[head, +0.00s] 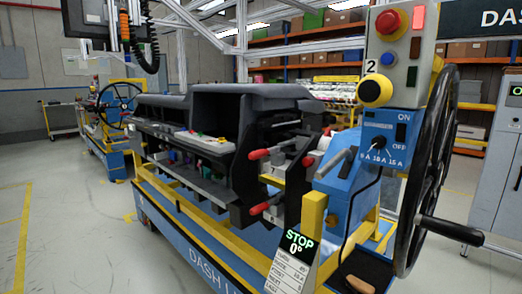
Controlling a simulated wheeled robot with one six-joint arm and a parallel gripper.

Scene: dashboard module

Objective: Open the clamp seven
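The dark grey dashboard module (225,96) sits on a blue and yellow wheeled fixture (190,228) in the middle of the view. Several clamps with red handle tips show at its right end. One red tip (258,154) points left at mid height. Another red tip (308,160) is just right of it. A lower red tip (261,208) points down and left. My gripper is not in view.
A large black handwheel (428,170) with a crank handle (450,230) stands close on the right. Beside it are a control box (402,60) and a blue switch unit (352,185). A STOP 0° sign (292,262) stands in front. Grey floor (65,215) is clear at left.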

